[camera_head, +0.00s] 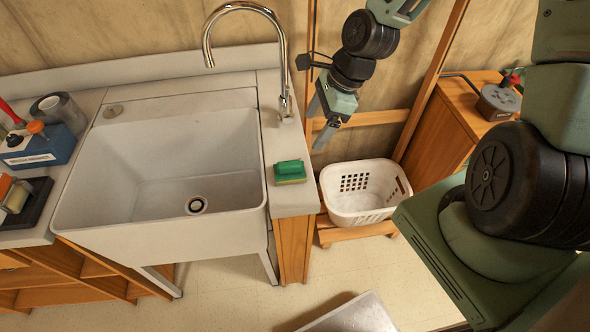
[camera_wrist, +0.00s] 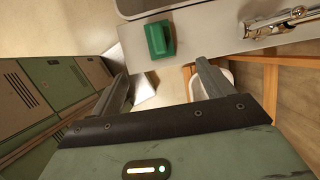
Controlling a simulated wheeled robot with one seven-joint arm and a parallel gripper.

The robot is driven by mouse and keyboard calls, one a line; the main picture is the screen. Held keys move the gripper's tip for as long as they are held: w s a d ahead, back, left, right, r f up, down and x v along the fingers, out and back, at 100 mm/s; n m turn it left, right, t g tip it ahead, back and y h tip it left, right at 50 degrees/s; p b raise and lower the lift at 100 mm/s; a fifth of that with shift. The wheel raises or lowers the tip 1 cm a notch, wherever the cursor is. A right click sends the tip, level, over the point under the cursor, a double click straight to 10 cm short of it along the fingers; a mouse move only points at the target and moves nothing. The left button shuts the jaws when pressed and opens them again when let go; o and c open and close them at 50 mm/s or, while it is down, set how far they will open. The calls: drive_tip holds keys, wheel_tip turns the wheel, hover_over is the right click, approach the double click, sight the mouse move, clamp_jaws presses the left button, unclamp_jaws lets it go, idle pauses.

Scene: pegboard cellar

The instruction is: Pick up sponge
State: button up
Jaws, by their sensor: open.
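The green sponge (camera_head: 290,171) lies on the narrow white counter strip (camera_head: 292,200) to the right of the sink. It also shows in the wrist view (camera_wrist: 160,39), above the gap between my fingers. My gripper (camera_head: 326,122) hangs in the air above and to the right of the sponge in the head view, apart from it. In the wrist view my gripper (camera_wrist: 162,80) has its two fingers spread wide, with nothing between them.
A white sink (camera_head: 165,225) with a curved chrome faucet (camera_head: 285,75) stands left of the sponge. A white laundry basket (camera_head: 362,205) sits low to the right of the counter. A blue box (camera_head: 38,150) and a tape roll (camera_head: 60,108) crowd the far left.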

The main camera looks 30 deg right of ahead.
sight(291, 163)
drive_tip(key=x, duration=1)
drive_tip(key=shift+a+f+p, duration=0.1)
drive_tip(key=shift+f+p, duration=0.05)
drive_tip(key=shift+p, duration=0.15)
drive_tip(key=shift+p+x, duration=1)
drive_tip(key=shift+x, duration=1.6)
drive_tip(key=shift+a, duration=0.15)
drive_tip(key=c, duration=1.4)
wheel_tip(291, 163, up, 10)
drive_tip(key=shift+r+b, duration=0.1)
drive_tip(key=shift+b, duration=0.85)
